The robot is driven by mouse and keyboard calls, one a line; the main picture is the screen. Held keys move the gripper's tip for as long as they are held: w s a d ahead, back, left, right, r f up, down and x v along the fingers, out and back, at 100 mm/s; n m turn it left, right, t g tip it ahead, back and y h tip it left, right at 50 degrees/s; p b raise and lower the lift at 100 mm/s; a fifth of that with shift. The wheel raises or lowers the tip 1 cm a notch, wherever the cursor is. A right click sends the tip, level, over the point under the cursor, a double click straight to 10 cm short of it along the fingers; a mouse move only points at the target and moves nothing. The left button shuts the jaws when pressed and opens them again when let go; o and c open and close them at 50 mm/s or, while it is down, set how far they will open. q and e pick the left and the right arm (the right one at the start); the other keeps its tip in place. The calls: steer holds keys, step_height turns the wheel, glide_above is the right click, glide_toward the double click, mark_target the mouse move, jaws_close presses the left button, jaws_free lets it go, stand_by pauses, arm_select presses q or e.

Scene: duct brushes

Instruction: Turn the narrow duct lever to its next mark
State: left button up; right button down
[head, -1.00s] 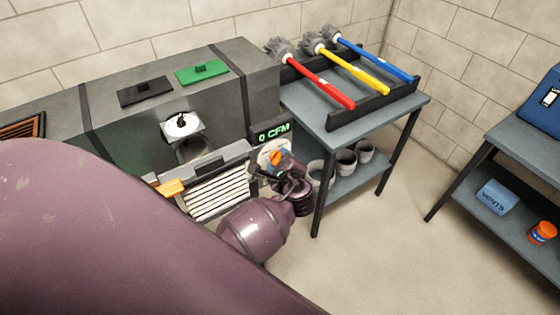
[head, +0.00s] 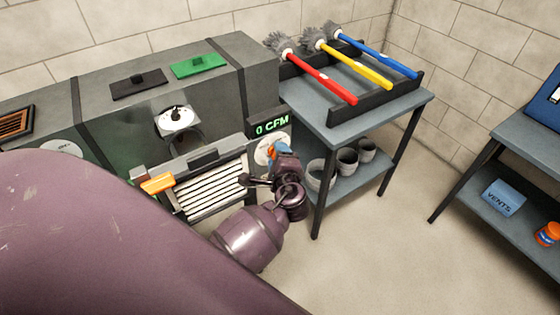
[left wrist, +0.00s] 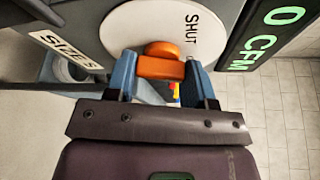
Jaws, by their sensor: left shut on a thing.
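An orange lever (left wrist: 161,66) sits on a round white dial (left wrist: 150,30) marked SHUT. My left gripper (left wrist: 163,70) is shut on the lever, with one blue finger on each side of it. In the head view the dial (head: 264,150) is on the end of the grey duct housing, under a green 0 CFM display (head: 272,126). My left gripper (head: 276,151) hides most of the lever there. The dial's other marks are hidden or cannot be read. My right gripper is not in view.
An orange handle (head: 158,184) is beside the white-slatted vent (head: 212,189). To the right, a table (head: 310,112) holds red, yellow and blue brushes in a black rack, with grey cups on its lower shelf. A second table (head: 530,150) stands far right. Floor between them is clear.

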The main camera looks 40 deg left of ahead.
arm_select(q)
steer(key=shift+f+n+t+y+b, duration=0.1)
steer(key=shift+n+t+y+b, duration=0.45)
steer(key=shift+n+b, duration=1.95)
steer(key=shift+f+n+t+y+b, duration=0.1)
steer(key=shift+n+y+b, duration=0.9)
steer(key=shift+n+b, duration=1.4)
steer(key=shift+f+n+t+y+b, duration=0.2)
steer(key=shift+n+y+b, duration=0.95)
steer(key=shift+b, duration=2.3)
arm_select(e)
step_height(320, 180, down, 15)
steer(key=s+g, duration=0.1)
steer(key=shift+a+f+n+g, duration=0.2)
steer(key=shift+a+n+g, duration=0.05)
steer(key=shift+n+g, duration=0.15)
arm_select(q)
steer(key=shift+r+n+h, duration=0.2)
steer(key=shift+n+h, duration=0.15)
steer(key=shift+h, duration=0.05)
steer(key=o, duration=0.9)
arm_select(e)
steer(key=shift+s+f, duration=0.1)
